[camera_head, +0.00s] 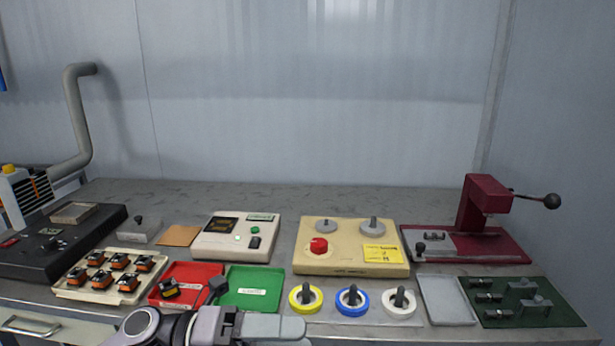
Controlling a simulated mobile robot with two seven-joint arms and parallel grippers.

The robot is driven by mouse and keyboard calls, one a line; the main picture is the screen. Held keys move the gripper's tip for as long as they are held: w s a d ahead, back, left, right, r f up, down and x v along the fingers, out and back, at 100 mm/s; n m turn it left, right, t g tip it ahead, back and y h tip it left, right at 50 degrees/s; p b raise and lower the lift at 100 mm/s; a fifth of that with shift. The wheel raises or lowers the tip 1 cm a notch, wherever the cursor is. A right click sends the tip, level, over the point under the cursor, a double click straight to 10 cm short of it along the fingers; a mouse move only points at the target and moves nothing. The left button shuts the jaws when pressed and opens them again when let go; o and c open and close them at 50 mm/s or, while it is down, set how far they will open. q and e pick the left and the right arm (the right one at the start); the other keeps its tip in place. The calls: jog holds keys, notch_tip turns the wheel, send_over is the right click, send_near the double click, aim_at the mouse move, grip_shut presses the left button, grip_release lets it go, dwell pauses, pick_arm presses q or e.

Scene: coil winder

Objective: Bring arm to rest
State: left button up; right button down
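My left arm comes in at the bottom edge, left of centre, and reaches to the right in front of the bench. Its pale grey gripper (272,327) is seen from the side, low in front of the green tray (262,279). I cannot tell whether its fingers are open or shut, and I see nothing held in it. A small black part stands up beside it, between the red tray (208,270) and the green tray. My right gripper is not in view.
A cream tray (66,291) holds several orange-black coils. Behind stand a tester (213,245) and a beige winder (340,262). Yellow, blue and white spools (398,302) line the front. A red lever press (484,207) and a green fixture board (562,314) are right.

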pick_arm(q)
jog(key=w+a+f+n+t+y+p, duration=0.1)
jog(key=a+f+n+t+y, duration=0.4)
jog(key=n+t, duration=0.65)
jog(key=w+a+f+n+t+y+p, duration=0.2)
jog(key=a+f+n+t+y, duration=0.4)
jog(key=n, duration=1.1)
jog(key=s+a+f+n+g+y, duration=0.3)
jog(key=s+f+n, duration=0.1)
jog(key=s+f, duration=0.3)
jog(key=s+a+f+n+g+y+p, duration=0.1)
jog(key=s+a+f+n+g+y, duration=0.1)
jog(key=s+f+n, duration=0.3)
notch_tip(320, 180, down, 3)
jog(key=shift+s+a+f+g+y, duration=0.1)
jog(key=shift+s+a+g+y, duration=0.45)
jog(key=shift+s, duration=0.55)
